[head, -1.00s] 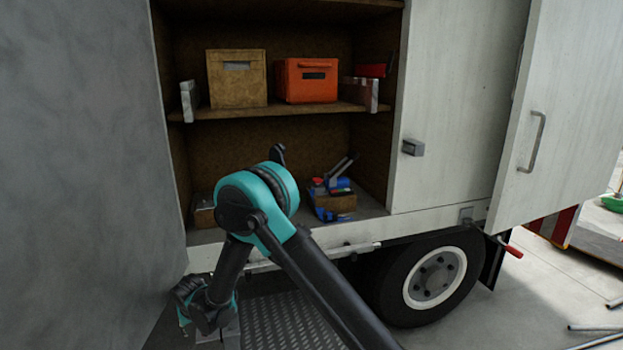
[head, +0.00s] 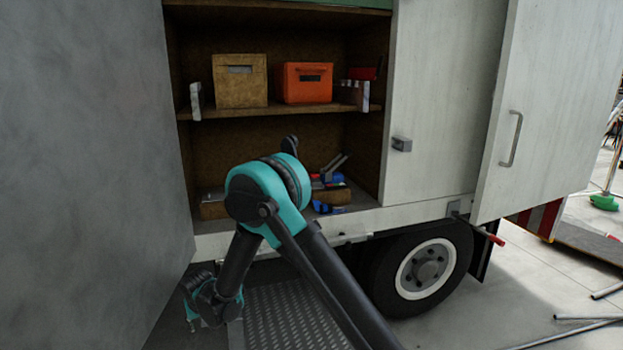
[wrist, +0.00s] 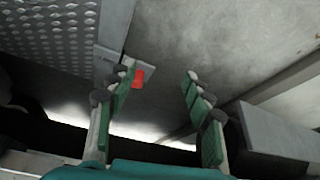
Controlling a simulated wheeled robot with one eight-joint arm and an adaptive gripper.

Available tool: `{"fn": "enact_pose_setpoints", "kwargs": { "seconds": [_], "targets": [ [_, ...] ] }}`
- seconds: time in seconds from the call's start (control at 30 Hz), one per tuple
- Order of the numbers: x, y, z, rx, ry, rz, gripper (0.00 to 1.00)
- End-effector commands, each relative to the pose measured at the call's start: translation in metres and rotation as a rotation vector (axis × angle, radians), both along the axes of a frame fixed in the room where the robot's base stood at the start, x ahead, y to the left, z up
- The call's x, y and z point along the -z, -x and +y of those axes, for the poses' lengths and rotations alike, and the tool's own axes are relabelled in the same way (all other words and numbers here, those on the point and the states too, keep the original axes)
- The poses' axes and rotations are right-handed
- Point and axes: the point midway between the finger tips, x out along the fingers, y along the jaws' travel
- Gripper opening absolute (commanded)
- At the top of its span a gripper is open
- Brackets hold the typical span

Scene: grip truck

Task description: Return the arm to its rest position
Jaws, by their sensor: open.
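My arm (head: 270,205) shows in the head view, bent in front of the truck's open compartment, with its lower end hanging down at the left near the open grey door. My gripper (wrist: 160,80) shows in the wrist view with its two green-padded fingers apart and nothing between them. It points toward the grey floor, and a small red patch (wrist: 139,78) shows near the left finger. In the head view the fingers are too small and dark to make out.
A grey door (head: 80,160) fills the left side. The compartment holds a tan box (head: 240,92) and an orange box (head: 304,95) on its shelf; blue tools (head: 330,180) lie below. A metal step plate (head: 285,310), wheel (head: 425,272) and open white door (head: 545,100) are nearby.

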Motion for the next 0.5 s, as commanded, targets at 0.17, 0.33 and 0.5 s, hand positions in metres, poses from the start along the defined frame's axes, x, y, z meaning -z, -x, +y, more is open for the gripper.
{"fn": "enact_pose_setpoints", "kwargs": {
  "seconds": [0.17, 0.33, 0.5],
  "targets": [
    [-0.02, -0.015, -0.032, 0.029, 0.001, 0.002, 0.51],
    [-0.045, -0.029, -0.074, 0.064, 0.003, 0.005, 0.51],
    [-0.08, -0.043, -0.141, 0.119, 0.005, 0.009, 0.51]
  ]
}}
